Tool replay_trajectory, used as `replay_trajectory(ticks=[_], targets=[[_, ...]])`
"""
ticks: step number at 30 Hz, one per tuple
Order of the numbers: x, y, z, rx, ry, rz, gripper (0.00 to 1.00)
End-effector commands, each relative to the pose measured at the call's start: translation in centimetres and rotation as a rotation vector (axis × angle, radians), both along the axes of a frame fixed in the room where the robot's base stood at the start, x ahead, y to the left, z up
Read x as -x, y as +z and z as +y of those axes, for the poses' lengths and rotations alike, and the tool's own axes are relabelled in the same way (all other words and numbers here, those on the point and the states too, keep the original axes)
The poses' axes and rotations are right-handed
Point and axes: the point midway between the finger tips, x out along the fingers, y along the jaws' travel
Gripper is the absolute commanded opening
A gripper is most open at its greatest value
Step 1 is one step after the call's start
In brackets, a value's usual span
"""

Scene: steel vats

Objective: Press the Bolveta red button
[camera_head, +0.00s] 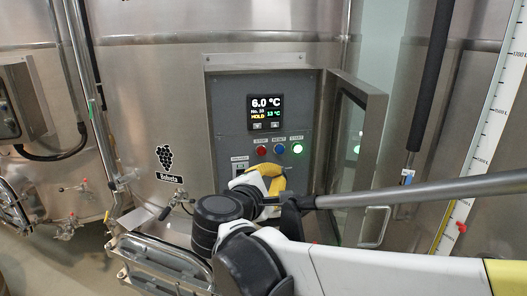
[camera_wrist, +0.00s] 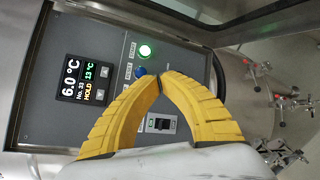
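The red button (camera_head: 262,150) is the left one of a row of three on a grey control panel (camera_head: 228,118), below a lit display (camera_head: 266,112). A blue button (camera_head: 279,149) and a glowing green button (camera_head: 297,148) stand to its right. The vat's grape logo (camera_head: 165,158) has a small label under it that looks like "Bolveta". My gripper (camera_head: 278,172) has yellow fingers and is just below the buttons. In the wrist view my gripper (camera_wrist: 160,79) has its fingertips together with nothing between them, beside the blue button (camera_wrist: 140,72). The fingers hide the red button there.
The panel's glazed door (camera_head: 368,150) stands open to the right. A rocker switch (camera_wrist: 161,123) lies below the buttons. Vat valves (camera_wrist: 285,100) and a hatch (camera_head: 160,262) are nearby. A measuring scale (camera_head: 490,130) stands at the far right.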

Motion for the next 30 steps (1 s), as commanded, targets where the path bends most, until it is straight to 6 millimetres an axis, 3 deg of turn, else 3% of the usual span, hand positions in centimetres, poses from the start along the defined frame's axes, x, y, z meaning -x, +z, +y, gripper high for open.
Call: replay_trajectory(ticks=[5,21,30], targets=[[-0.9,0.0,0.2,-0.001,-0.002,0.0,0.0],[-7.6,-0.1,1.6,0.0,0.0,0.001,0.0],[-8.6,0.0,1.8,0.0,0.0,0.001,0.0]])
